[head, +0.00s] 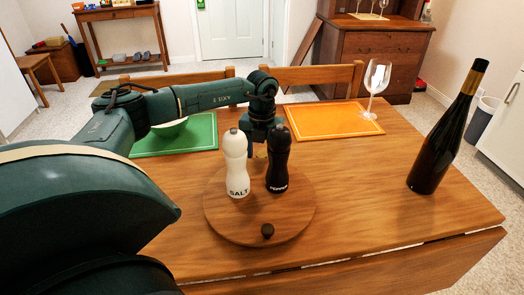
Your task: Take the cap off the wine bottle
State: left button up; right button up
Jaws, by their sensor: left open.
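The dark wine bottle (439,143) stands upright near the right end of the wooden table. The mills partly hide the fingers. My right gripper does not show.
A white salt mill (235,165) and a black pepper mill (278,160) stand on a round wooden board (222,213). A wine glass (375,85) stands on an orange placemat (318,121). A bowl sits on the green placemat (199,137). The table (362,205) is clear around the bottle.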

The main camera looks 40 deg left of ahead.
aim_at(262, 154)
pick_arm(q)
notch_tip(262, 154, up, 12)
jog(key=p, duration=0.1)
jog(key=shift+r, duration=0.15)
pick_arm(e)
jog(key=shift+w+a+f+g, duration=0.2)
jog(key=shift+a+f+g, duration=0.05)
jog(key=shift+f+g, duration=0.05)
